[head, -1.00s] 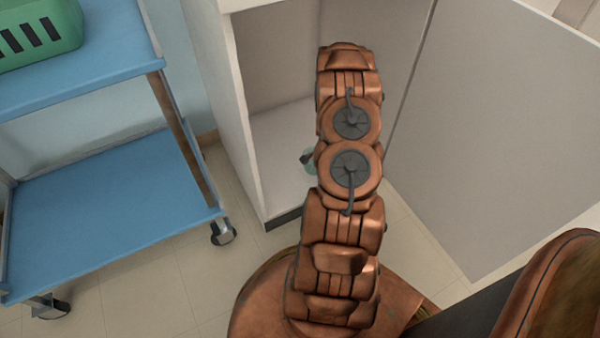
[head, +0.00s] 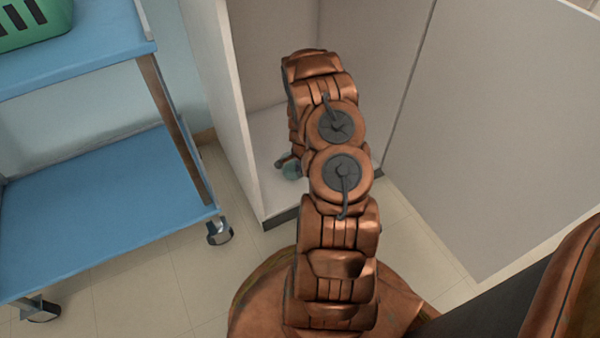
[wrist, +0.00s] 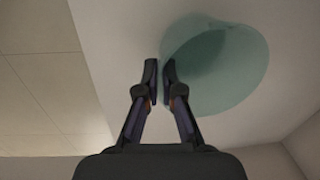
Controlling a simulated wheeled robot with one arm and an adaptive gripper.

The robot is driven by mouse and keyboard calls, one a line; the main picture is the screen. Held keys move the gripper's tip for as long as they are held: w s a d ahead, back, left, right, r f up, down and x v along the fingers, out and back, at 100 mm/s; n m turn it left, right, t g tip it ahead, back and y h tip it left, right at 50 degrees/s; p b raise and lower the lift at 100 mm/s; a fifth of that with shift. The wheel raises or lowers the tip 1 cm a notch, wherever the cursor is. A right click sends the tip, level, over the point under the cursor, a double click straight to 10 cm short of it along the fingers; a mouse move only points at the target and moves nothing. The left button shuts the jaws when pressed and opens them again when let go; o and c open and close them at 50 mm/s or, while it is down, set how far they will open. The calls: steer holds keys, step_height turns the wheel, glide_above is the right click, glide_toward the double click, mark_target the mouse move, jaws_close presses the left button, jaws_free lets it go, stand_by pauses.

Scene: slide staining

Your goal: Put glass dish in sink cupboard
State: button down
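The glass dish (wrist: 225,70) is a translucent teal round vessel. In the wrist view its left edge lies between the two fingertips of my gripper (wrist: 160,78), which are nearly together, with the right finger overlapping the dish. In the head view the dish (head: 291,171) shows small beside a dark finger, over the floor of the open white sink cupboard (head: 275,205). I cannot tell whether it touches that floor. My arm hides much of the dish and cupboard interior in the head view.
The cupboard door (head: 480,140) stands wide open at the right. The cupboard's left side wall (head: 228,110) stands close to the dish. A blue cart (head: 110,205) with a green basket (head: 32,22) stands at the left. Tiled floor is clear between them.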

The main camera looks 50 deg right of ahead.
steer(key=shift+f, duration=0.1)
steer(key=c, duration=1.3)
jaws_free()
steer(key=r+p, duration=0.1)
steer(key=r, duration=0.3)
steer(key=r+p, duration=0.2)
steer(key=r, duration=0.2)
steer(key=s+r+p, duration=0.1)
steer(key=r, duration=0.3)
steer(key=shift+s+a+r, duration=0.1)
steer(key=shift+r, duration=0.05)
